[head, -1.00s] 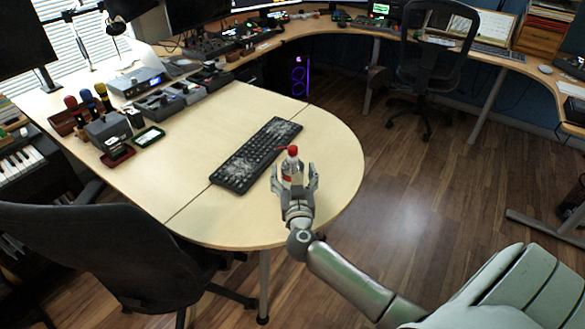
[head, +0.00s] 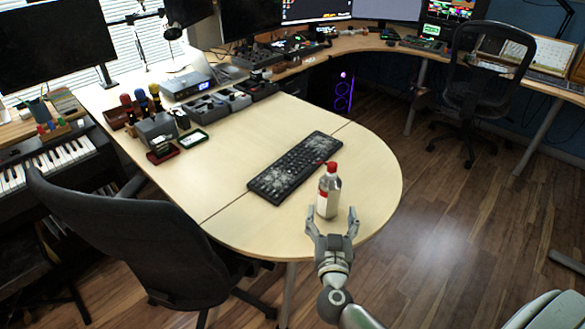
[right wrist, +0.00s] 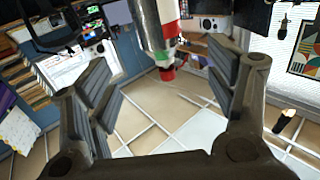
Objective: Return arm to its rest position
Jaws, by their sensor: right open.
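My right gripper (head: 332,226) is open and empty at the near right edge of the rounded wooden table. A clear-and-white bottle (head: 328,196) with a red cap stands upright on the table just beyond its fingertips, apart from them as far as I can tell. In the right wrist view, the bottle (right wrist: 155,25) shows at the top, beyond the open fingers, with its red cap pointing down in the picture. My left gripper is in neither view.
A black keyboard (head: 295,166) lies on the table (head: 225,170) beside the bottle. Small devices stand along its far left side. A black office chair (head: 140,235) is at the near left and another (head: 480,85) at the back right.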

